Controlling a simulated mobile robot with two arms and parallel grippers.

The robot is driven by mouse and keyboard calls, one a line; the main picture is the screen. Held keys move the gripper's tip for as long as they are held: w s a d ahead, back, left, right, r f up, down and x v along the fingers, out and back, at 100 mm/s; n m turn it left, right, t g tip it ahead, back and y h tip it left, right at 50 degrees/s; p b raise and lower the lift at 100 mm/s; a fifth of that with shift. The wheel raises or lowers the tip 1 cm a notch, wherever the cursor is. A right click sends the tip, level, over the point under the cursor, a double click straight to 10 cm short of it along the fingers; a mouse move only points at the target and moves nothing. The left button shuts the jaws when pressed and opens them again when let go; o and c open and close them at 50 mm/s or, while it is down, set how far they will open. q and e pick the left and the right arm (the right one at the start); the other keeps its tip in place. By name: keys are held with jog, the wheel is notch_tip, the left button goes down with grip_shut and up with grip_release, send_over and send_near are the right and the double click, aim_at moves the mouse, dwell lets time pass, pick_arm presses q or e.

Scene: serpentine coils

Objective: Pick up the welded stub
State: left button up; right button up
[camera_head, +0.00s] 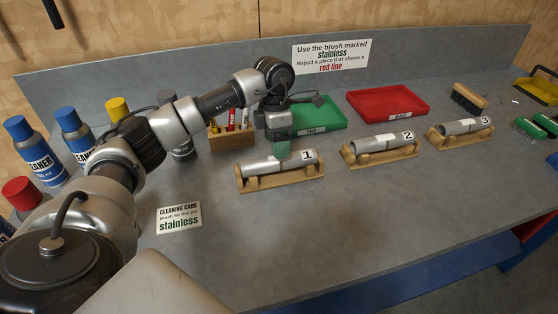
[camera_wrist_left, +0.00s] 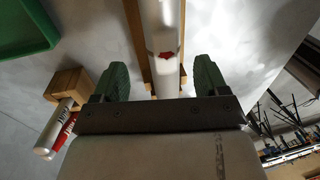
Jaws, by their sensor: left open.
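Three silvery metal stubs lie on wooden cradles on the grey bench: stub 1 (camera_head: 262,167), stub 2 (camera_head: 375,144) and stub 3 (camera_head: 456,127). My left gripper (camera_head: 281,150) points down at stub 1, close above it, and partly hides it. In the left wrist view its green fingers (camera_wrist_left: 157,76) are open, one on each side of the stub (camera_wrist_left: 163,25), with nothing held. An irregular red mark shows on that stub between the fingers. Whether the fingers touch it I cannot tell. My right gripper is not in view.
A green tray (camera_head: 318,118) and a red tray (camera_head: 388,104) lie behind the stubs. A wooden holder with markers (camera_head: 232,138) stands left of the gripper. Spray cans (camera_head: 72,130) line the left side. Brushes (camera_head: 467,99) lie at right.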

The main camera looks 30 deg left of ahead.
aim_at(279, 163)
pick_arm(q)
jog(key=f, duration=0.2)
jog(key=d+f+p, duration=0.1)
jog(key=f, duration=0.1)
jog(key=shift+s+d+p, duration=0.1)
jog(key=shift+s+p, duration=0.1)
jog(key=shift+p, duration=0.1)
jog(key=shift+f, duration=0.65)
jog(key=c, duration=1.1)
jog(key=shift+r, duration=0.1)
jog(key=shift+c, duration=0.7)
